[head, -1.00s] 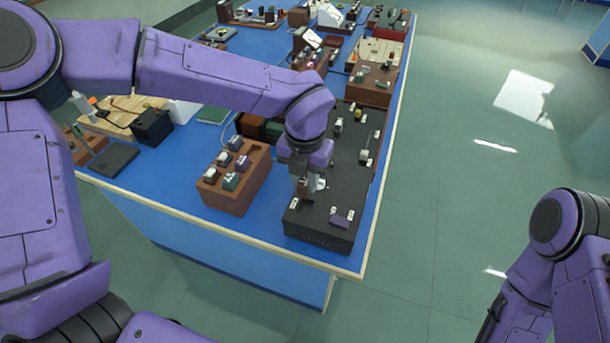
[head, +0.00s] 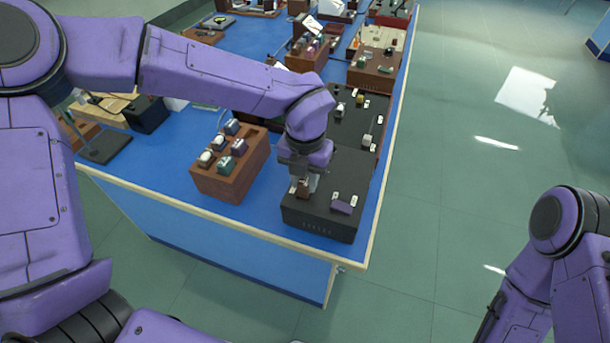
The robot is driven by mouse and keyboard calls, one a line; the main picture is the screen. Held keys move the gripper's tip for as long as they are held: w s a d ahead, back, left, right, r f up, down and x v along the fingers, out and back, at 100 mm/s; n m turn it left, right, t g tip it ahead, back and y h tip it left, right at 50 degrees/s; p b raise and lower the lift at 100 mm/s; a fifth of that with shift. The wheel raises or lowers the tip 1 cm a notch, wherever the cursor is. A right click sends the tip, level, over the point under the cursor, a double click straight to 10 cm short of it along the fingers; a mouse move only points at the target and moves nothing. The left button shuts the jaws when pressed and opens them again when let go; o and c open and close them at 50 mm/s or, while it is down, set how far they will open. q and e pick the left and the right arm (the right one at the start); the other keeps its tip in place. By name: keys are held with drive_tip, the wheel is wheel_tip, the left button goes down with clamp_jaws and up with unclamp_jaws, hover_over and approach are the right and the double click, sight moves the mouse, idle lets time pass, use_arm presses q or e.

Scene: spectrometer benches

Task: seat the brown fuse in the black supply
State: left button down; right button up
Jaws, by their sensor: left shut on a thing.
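The black supply (head: 322,221) is a dark box near the front right corner of the blue bench. My left gripper (head: 303,188) points down over the left part of its top face and is shut on the brown fuse (head: 303,189). The fuse is at or just above the supply's top; I cannot tell whether it is fully down. Pale clips show beside it. A purple fuse (head: 341,207) sits on the supply to the right, between pale clips. My right arm is at the lower right, and its gripper is out of the picture.
A brown rack (head: 227,180) with several white, blue, green and purple fuses stands just left of the supply. Another dark unit (head: 353,125) with small parts lies behind. The bench's front edge (head: 210,210) is close; bare blue top lies left of the rack.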

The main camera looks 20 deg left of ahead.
use_arm(q)
drive_tip(key=shift+f, duration=0.65)
drive_tip(key=c, duration=0.8)
unclamp_jaws()
wheel_tip(320, 180, up, 11)
drive_tip(key=shift+f+b, duration=0.2)
drive_tip(key=shift+b, duration=0.3)
